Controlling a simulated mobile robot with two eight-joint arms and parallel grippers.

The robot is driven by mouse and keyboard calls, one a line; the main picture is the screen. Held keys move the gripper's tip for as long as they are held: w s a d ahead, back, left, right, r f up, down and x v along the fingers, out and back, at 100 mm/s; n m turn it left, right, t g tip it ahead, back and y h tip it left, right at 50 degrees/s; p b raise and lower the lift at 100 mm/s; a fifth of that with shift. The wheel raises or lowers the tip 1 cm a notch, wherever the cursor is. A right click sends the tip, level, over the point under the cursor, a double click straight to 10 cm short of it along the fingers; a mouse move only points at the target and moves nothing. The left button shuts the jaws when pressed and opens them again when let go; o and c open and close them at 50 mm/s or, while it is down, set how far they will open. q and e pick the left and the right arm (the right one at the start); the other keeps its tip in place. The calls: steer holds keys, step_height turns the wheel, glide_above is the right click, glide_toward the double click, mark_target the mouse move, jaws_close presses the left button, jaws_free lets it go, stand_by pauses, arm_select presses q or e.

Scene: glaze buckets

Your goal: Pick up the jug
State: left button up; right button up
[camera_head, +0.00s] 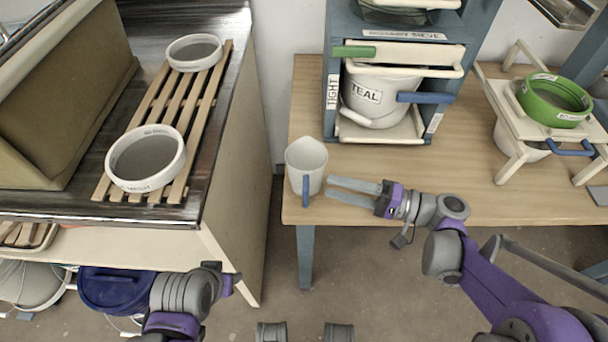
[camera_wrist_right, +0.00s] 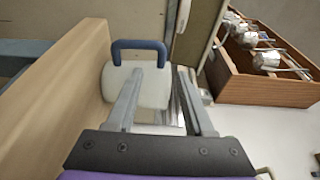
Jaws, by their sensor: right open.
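The jug (camera_head: 303,160) is white with a blue handle and stands upright near the front left corner of the wooden table. My right gripper (camera_head: 331,187) is open just to the right of the jug, its two fingers pointing at it. In the right wrist view, the jug (camera_wrist_right: 150,92) lies beyond and partly between the fingers (camera_wrist_right: 160,76), with its blue handle (camera_wrist_right: 140,45) towards the top. I cannot tell whether a finger touches it. My left arm is at the lower left; only part of its gripper end (camera_head: 229,284) shows, and its fingers are hidden.
A blue-grey rack holds a white bucket labelled TEAL (camera_head: 372,98). A small stand (camera_head: 508,104) with a green sieve (camera_head: 553,101) is to the right. A counter at left bears a slatted rack (camera_head: 166,110) with two white sieves.

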mark_target(306, 179)
steer(key=x, duration=0.7)
steer(key=shift+s+a+b, duration=0.1)
steer(key=shift+a+b, duration=0.15)
steer(key=shift+b, duration=0.05)
jaws_close()
